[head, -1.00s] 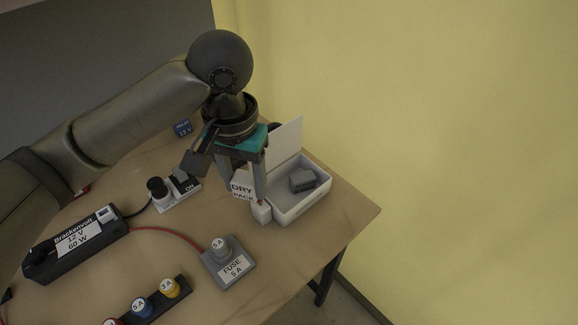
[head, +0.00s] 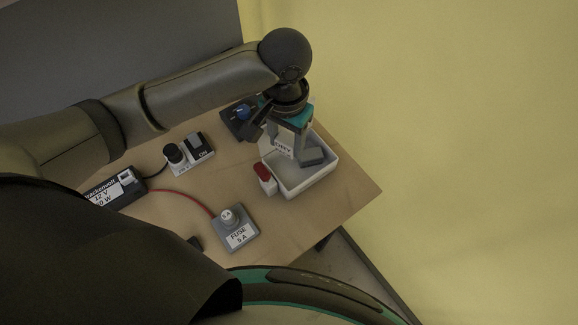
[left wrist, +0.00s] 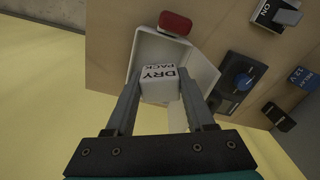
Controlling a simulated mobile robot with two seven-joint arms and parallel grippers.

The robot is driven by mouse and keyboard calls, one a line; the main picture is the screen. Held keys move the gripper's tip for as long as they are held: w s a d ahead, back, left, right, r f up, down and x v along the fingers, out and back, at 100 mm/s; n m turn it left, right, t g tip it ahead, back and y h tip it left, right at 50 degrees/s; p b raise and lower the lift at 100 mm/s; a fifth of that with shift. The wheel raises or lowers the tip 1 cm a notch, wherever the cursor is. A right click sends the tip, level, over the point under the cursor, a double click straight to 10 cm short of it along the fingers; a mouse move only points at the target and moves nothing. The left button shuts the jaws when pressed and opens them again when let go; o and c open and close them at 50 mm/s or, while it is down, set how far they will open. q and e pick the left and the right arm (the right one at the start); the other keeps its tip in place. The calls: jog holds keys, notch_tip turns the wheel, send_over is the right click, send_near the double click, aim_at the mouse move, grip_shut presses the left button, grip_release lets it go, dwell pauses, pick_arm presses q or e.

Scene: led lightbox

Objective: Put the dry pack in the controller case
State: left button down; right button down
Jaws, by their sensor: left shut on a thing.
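The dry pack is a small white block lettered DRY PACK (head: 281,151). It also shows in the left wrist view (left wrist: 160,82), between the two fingers. My left gripper (head: 287,146) is shut on it and points down over the back left part of the controller case. I cannot tell whether the pack touches the case floor. My right gripper is out of view.
A red-topped white piece (head: 262,172) stands against the case's left side. A switch block (head: 199,148), a blue-knobbed dark box (head: 243,112) and a grey fuse block (head: 238,235) stand farther left.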

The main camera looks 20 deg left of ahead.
pick_arm(q)
jog(key=b, duration=0.1)
send_over(287, 177)
notch_tip(287, 177, down, 8)
jog(key=shift+f, duration=0.2)
jog(key=shift+f+b, duration=0.4)
jog(key=shift+f, duration=1.8)
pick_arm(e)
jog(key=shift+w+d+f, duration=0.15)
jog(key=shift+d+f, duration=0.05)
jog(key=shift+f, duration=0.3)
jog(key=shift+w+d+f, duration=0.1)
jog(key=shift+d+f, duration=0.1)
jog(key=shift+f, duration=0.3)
pick_arm(q)
jog(key=shift+f, duration=0.15)
jog(key=c, duration=0.5)
grip_release()
notch_tip(287, 177, up, 12)
jog(key=shift+r+p, duration=0.15)
jog(key=shift+p, duration=0.85)
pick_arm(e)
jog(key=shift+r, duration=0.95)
